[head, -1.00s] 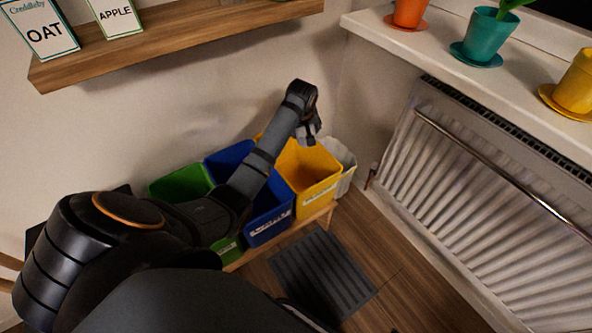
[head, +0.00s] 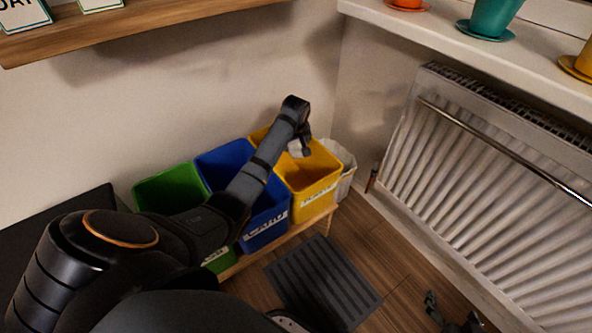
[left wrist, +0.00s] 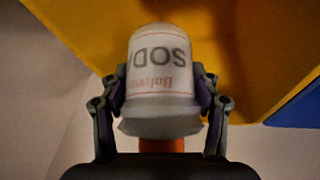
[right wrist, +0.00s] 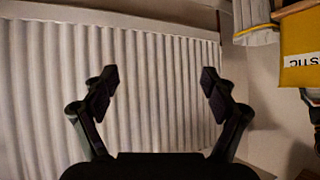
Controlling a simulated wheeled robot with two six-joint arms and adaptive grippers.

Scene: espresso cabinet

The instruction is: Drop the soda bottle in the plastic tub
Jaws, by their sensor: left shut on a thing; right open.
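The yellow tub (head: 310,190) stands at the right of the row of bins, with a white label on its front. My left gripper (head: 303,153) is over the yellow tub's opening. It is shut on the white soda bottle (left wrist: 160,75), whose "SODA" label faces the left wrist camera upside down. Yellow tub walls lie behind the bottle there. My right gripper (right wrist: 160,85) is open and empty, facing the radiator.
A blue bin (head: 265,222) and a green bin (head: 170,190) stand left of the yellow tub. A whitish bin (head: 346,165) is behind it at the right. A radiator (head: 490,160) and sill are on the right. A wooden shelf (head: 130,30) hangs above.

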